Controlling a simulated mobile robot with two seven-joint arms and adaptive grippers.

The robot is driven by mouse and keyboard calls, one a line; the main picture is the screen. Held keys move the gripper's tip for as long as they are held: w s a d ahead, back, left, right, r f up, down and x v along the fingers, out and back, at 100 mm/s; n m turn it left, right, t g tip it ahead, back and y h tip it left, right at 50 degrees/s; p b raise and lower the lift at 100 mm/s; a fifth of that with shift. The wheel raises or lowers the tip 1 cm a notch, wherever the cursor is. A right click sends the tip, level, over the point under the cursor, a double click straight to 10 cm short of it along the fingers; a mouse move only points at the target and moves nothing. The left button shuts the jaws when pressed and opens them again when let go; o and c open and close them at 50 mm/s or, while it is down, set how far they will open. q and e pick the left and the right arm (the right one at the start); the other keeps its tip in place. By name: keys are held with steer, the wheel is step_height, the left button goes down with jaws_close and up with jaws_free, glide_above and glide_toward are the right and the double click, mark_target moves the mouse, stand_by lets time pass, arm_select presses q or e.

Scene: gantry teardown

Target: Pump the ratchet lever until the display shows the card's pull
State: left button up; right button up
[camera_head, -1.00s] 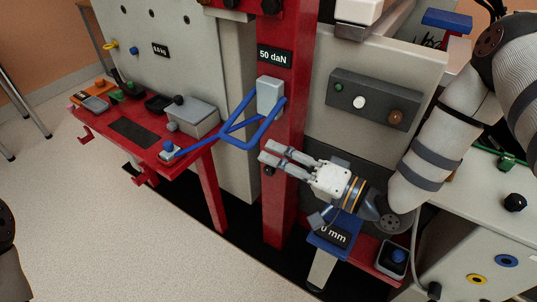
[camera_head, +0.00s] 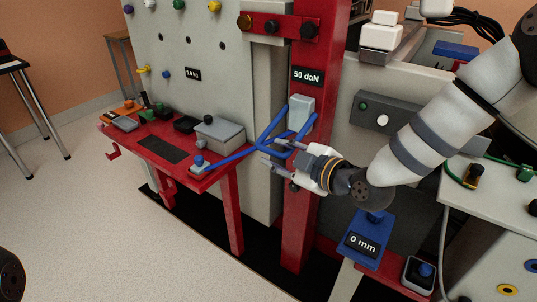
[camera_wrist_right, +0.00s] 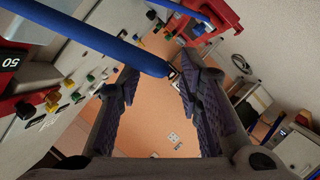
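A blue bent-bar lever (camera_head: 270,138) joins a grey block (camera_head: 301,113) on the red column (camera_head: 301,215). A black card reading "50 daN" (camera_head: 307,76) is above the block. My right gripper (camera_head: 274,158) is at the lever's lower bars, in front of the column. In the wrist view, my right gripper (camera_wrist_right: 157,88) has its fingers apart, with a blue bar (camera_wrist_right: 105,42) crossing near the tips; contact cannot be told. A blue stand with a display reading "0 mm" (camera_head: 361,245) is below.
A red side table (camera_head: 215,178) left of the column carries a grey box (camera_head: 218,133) and small parts. A grey control box (camera_head: 382,115) is mounted right of the column. A small button box (camera_head: 419,273) is at lower right.

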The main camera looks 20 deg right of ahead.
steer(key=x, duration=0.3)
steer(key=shift+w+f, duration=0.1)
steer(key=shift+w, duration=0.1)
arm_select(q)
steer(key=shift+s+f, duration=0.3)
steer(key=shift+f, duration=0.05)
arm_select(e)
steer(key=shift+a, duration=0.1)
jaws_close()
